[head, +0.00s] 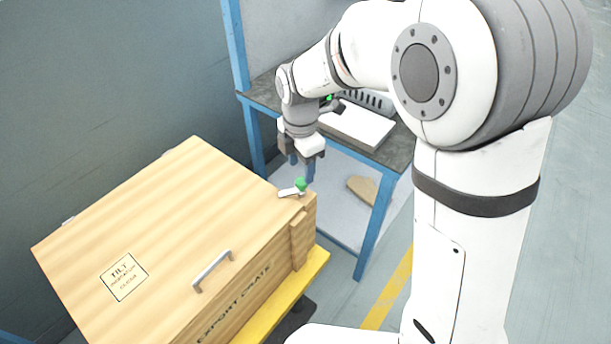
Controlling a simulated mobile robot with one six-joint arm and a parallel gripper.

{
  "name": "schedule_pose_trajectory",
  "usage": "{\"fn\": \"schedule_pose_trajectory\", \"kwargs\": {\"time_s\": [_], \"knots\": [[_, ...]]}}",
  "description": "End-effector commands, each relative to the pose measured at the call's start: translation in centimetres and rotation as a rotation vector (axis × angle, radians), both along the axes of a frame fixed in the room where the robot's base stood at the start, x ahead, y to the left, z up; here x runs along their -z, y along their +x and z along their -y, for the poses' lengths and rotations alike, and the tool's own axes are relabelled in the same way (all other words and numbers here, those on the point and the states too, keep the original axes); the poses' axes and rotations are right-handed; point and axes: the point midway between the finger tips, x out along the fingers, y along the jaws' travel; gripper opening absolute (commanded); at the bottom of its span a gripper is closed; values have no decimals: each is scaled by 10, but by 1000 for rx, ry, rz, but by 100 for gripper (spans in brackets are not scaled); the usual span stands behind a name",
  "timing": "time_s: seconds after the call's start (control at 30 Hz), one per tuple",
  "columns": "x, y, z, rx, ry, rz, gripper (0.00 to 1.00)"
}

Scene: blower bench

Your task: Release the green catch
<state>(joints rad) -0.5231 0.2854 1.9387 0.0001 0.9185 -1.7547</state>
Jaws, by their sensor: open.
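The green catch (300,184) sits at the right corner of the wooden crate's lid, at the end of a short pale metal lever or plate (289,192). The crate (150,235) is closed, with its lid lying flat. My gripper (302,172) points down just above and behind the catch, with its dark fingers open. One finger overlaps the catch's edge in the picture; I cannot tell whether they touch.
A metal handle (212,271) is on the crate's front edge. The crate rests on a yellow base (313,280). Behind stands a blue-framed bench (376,225) with a white box (357,125) on top and a tan object (362,189) on its lower shelf. Floor at right is clear.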

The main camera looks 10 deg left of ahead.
Motion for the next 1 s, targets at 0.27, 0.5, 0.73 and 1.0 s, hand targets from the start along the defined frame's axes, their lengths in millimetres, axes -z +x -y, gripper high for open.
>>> {"fn": "schedule_pose_trajectory", "kwargs": {"time_s": [0.27,0.5,0.73,1.0], "knots": [[38,0,1,3,-1,-1,51],[44,0,1,4,1,1,51],[43,0,1,5,1,1,42],[43,0,2,5,1,1,20]]}}
